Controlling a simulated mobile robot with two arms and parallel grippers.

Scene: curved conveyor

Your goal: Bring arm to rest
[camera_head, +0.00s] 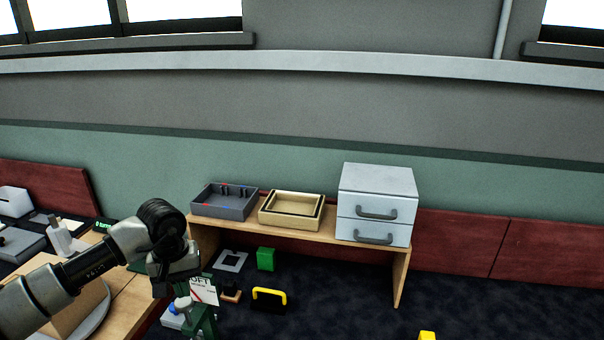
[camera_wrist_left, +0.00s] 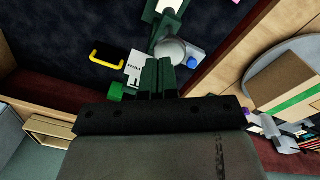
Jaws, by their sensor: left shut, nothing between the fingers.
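My left gripper (camera_head: 176,280) hangs over the area beside the wooden table. In the left wrist view its dark green fingers (camera_wrist_left: 160,80) are together with nothing between them. My right arm and gripper are not in view.
A wooden bench (camera_head: 330,236) by the wall bears a grey tray (camera_head: 224,212), a wooden tray (camera_head: 262,215) and a white drawer unit (camera_head: 376,181). A white card (camera_head: 203,290) and a green stand (camera_head: 204,322) are close to the gripper. Dark floor at right is mostly clear.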

